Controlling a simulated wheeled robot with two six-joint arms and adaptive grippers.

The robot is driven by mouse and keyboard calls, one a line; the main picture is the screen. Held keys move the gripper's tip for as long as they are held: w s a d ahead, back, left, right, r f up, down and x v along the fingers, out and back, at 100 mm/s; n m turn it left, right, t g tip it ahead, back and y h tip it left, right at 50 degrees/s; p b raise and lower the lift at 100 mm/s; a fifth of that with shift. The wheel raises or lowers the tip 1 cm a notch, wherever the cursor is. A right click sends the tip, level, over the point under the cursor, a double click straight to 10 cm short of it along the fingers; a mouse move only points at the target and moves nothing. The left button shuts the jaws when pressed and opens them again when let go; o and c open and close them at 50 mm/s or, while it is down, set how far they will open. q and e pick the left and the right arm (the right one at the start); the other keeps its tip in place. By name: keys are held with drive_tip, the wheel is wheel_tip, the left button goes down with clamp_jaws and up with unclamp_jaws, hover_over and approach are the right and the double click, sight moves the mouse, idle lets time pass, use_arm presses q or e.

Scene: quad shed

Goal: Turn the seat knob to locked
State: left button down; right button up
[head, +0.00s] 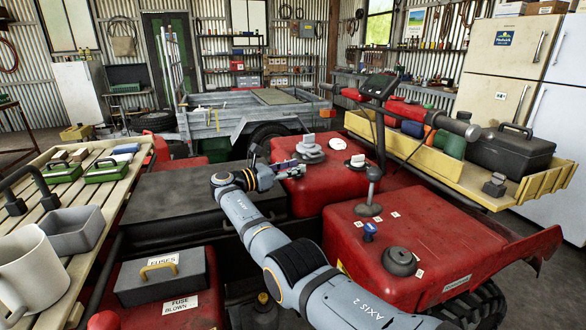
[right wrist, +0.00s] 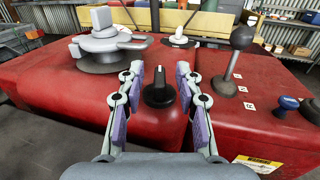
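A black knob (right wrist: 158,91) with a white pointer line sits on the near part of a red body, in the right wrist view. Its line points roughly upright, away from my wrist. My right gripper (right wrist: 161,76) is open, with one finger on each side of the knob and visible gaps to it. In the head view my right gripper (head: 288,166) is over the near left of the red seat-like block (head: 335,190), and I cannot make out the knob there. Any label for locked is not readable. My left gripper is not in view.
A grey round fitting (head: 309,150) and a white-topped knob (head: 357,161) stand beyond the gripper. A ball-topped lever (head: 371,190), a blue knob (head: 369,231) and a dark cap (head: 398,261) are on the right red body. A grey fuse box (head: 160,277) is at lower left.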

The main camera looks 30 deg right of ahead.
drive_tip(key=a, duration=0.5)
drive_tip(key=shift+a, duration=0.4)
drive_tip(key=shift+s+a, duration=0.15)
drive_tip(key=shift+a, duration=0.7)
